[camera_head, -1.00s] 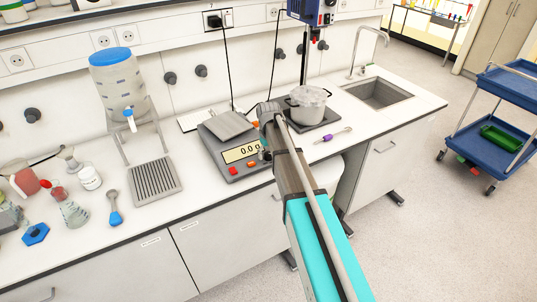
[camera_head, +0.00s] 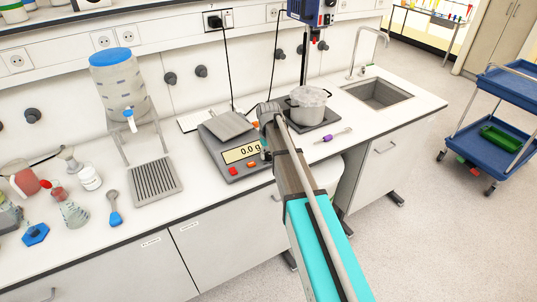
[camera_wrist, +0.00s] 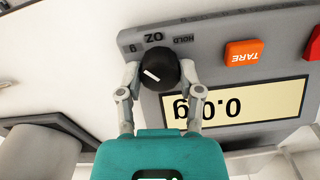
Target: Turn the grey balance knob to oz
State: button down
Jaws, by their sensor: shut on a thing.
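The balance (camera_head: 235,172) stands on the bench, with a pan (camera_head: 228,125) on top and a display (camera_head: 241,153) reading 0.0 g. In the wrist view the dark grey balance knob (camera_wrist: 160,74) sits upside down beside the display, with the labels g, oz and HOLD around its far side. Its white pointer line slants towards the upper left, nearest the g label. My gripper (camera_wrist: 158,78) is shut on the knob, one finger on each side. In the head view my arm hides the knob.
An orange TARE button (camera_wrist: 242,52) is close to the right finger. A pot (camera_head: 307,104) on a dark plate stands just right of the balance. A purple-handled tool (camera_head: 333,136) lies on the bench nearby. A drip tray (camera_head: 155,182) is to the left.

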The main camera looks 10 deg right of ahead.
jog(key=m, duration=0.4)
jog(key=shift+m, duration=1.6)
jog(key=shift+c, duration=1.3)
grip_release()
jog(key=shift+n, duration=0.4)
